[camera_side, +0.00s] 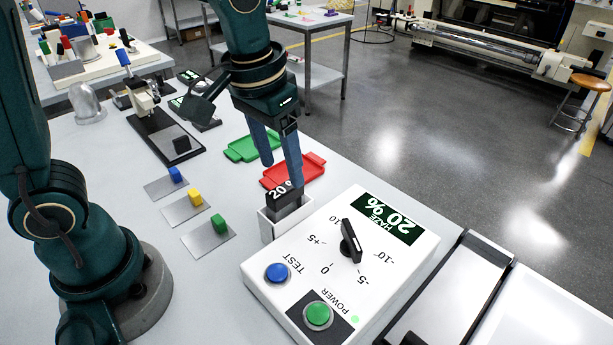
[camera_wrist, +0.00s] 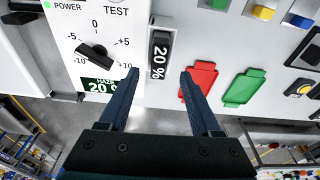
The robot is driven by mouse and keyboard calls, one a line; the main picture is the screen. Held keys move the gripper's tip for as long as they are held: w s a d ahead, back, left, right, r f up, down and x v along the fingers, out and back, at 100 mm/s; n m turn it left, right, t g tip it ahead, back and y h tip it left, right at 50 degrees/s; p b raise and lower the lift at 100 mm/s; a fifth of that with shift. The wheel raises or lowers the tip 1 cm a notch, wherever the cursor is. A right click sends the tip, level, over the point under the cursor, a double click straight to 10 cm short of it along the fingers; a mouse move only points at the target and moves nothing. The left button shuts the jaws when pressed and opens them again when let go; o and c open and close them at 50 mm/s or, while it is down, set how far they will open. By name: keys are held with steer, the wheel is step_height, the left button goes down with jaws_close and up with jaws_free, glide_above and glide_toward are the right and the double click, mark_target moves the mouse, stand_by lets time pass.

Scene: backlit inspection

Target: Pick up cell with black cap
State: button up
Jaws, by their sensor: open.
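My gripper (camera_side: 282,173) is open and empty, pointing down close above the cell. In the side view one finger partly covers the cap. In the wrist view the two blue fingers (camera_wrist: 159,75) are spread to either side of the cell's line, with clear gaps. The cell's lower part is hidden in the holder.
A white meter (camera_side: 345,262) with a dial, buttons and a "HAZE 20 %" display stands right of the holder. Red (camera_side: 292,171) and green (camera_side: 252,147) trays lie behind. Plates with blue, yellow and green blocks (camera_side: 219,223) lie to the left.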

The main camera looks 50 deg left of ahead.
mark_target(285, 187)
steer(key=shift+d+f, duration=0.1)
steer(key=shift+f, duration=0.75)
steer(key=shift+w+f, duration=0.15)
steer(key=shift+f, duration=0.85)
steer(key=shift+w+f, duration=0.1)
steer(key=shift+f, duration=0.9)
jaws_close()
